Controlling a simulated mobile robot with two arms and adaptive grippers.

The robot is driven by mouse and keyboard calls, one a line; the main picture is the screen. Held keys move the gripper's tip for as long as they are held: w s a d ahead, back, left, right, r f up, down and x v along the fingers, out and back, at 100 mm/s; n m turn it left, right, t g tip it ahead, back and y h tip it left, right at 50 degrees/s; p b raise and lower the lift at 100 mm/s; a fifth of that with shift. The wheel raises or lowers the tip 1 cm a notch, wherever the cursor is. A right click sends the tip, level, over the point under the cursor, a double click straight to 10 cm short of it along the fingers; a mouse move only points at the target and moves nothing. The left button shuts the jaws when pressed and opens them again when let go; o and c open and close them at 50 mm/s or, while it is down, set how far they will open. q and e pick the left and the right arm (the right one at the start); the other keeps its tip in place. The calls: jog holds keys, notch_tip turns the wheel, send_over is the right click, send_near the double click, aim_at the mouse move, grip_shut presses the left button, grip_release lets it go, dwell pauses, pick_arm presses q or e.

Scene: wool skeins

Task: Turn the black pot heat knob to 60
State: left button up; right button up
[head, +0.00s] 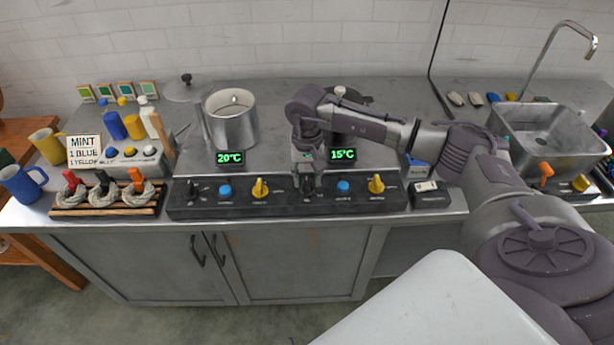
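The black pot (342,124) stands at the back of the counter, largely hidden behind my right arm. Its green display (342,155) reads 15°C. Below it, the right half of the dark control panel (325,205) carries a black knob (307,195), a blue button (343,187) and a yellow knob (377,185). The small labels are too blurred to read. My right gripper (306,182) points down at the black knob and hides most of it. Its fingers are too small to tell whether they are open, shut or touching the knob. My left gripper is not in view.
A steel pot (231,118) with a 20°C display (230,158) stands left, above another black knob (192,189), blue button (225,191) and yellow knob (260,188). A rack of skeins (107,197) lies at far left. A sink (550,140) is at right.

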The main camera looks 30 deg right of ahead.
jog(key=shift+f, duration=0.45)
jog(key=shift+c, duration=0.2)
grip_shut()
